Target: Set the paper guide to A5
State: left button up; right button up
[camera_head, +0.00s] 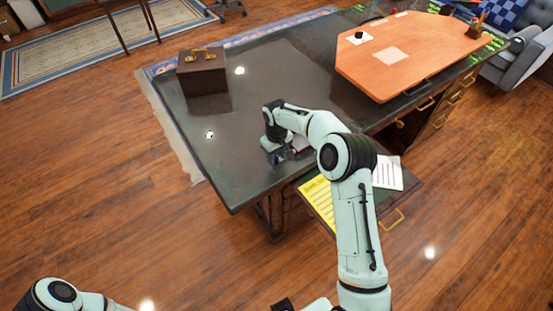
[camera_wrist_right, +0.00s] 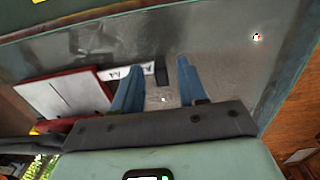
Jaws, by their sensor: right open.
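In the right wrist view, a red-edged device with a pale grey flat top (camera_wrist_right: 62,96) lies on the dark desk. A white label strip (camera_wrist_right: 128,74) runs along its edge, with lettering that looks like A4 and another size, partly legible. A small black block (camera_wrist_right: 161,74), perhaps the paper guide, sits at the strip's end, in the gap between my fingertips in the picture. My right gripper (camera_wrist_right: 157,66) is open, its blue fingers apart; I cannot tell if they touch the block. In the head view my right gripper (camera_head: 280,156) and arm largely hide the device. My left gripper is out of view.
The dark desk (camera_head: 240,135) has bare room left of my right gripper. A brown case (camera_head: 202,72) stands at the back left. An open drawer holds yellow paper (camera_head: 320,200) and white paper (camera_head: 387,171). An orange board (camera_head: 405,55) lies at the right.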

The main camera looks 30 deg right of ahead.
jog(key=shift+w+f, duration=0.1)
jog(key=shift+f, duration=0.95)
grip_shut()
jog(key=d+p, duration=0.1)
jog(key=d, duration=0.1)
jog(key=d+p, duration=0.1)
jog(key=d, duration=0.1)
jog(key=shift+w+r, duration=0.2)
jog(key=shift+w+d+f, duration=0.1)
jog(key=shift+d+f, duration=0.1)
jog(key=shift+d, duration=0.2)
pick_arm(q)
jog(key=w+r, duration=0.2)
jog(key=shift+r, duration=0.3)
pick_arm(e)
grip_release()
